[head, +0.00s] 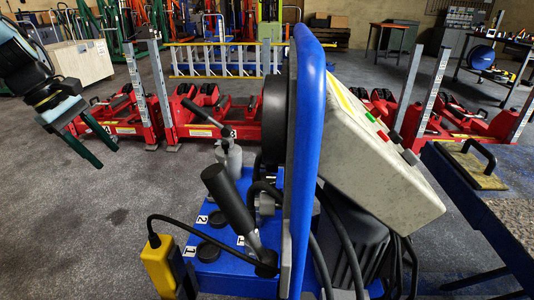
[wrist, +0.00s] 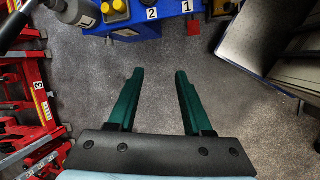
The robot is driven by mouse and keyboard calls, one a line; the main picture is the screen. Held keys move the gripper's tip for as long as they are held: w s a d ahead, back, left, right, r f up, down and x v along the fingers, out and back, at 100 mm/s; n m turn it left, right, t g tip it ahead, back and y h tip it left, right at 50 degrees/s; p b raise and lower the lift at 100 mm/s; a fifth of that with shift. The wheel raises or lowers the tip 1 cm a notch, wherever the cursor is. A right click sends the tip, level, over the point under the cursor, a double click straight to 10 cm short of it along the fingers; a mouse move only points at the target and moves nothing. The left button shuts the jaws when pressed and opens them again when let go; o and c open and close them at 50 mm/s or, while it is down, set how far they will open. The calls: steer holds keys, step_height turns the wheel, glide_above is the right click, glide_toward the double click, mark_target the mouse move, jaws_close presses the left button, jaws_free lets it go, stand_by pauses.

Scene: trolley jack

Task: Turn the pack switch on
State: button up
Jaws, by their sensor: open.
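The blue power pack (head: 225,235) stands in the middle foreground of the head view, with a tall blue plate (head: 304,150) and a tilted pale control box (head: 375,160). The box has a green button (head: 370,116), a red button (head: 382,135) and dark knobs along its edge. I cannot tell which control is the pack switch. My gripper (head: 108,158) is open and empty at the left, well apart from the pack. In the wrist view its green fingers (wrist: 160,74) are spread above bare floor, and the pack's blue edge (wrist: 135,30) shows at the top.
A black-handled lever (head: 230,200) rises from the pack's front, and a yellow pendant (head: 160,265) hangs by a cable at its left. Red trolley jacks (head: 200,120) stand behind. A blue bench (head: 490,205) is at the right. The left floor is clear.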

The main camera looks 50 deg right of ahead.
steer(key=s+d+f+n+g+h+b, duration=0.1)
steer(key=s+d+g+b, duration=0.2)
steer(key=d, duration=0.6)
steer(key=s+d+f+n+g+h+b, duration=0.1)
steer(key=s+d+g+h+b, duration=0.3)
steer(key=d, duration=0.6)
steer(key=s+d+r+g+y+b, duration=0.1)
steer(key=s+d+r+g+b, duration=0.1)
steer(key=s+d+r+b, duration=0.45)
steer(key=w+d+f+x, duration=0.1)
steer(key=f+x, duration=0.1)
steer(key=x, duration=0.9)
steer(key=shift+w+n, duration=0.25)
steer(key=shift+n, duration=0.15)
steer(key=shift+c, duration=0.3)
jaws_close()
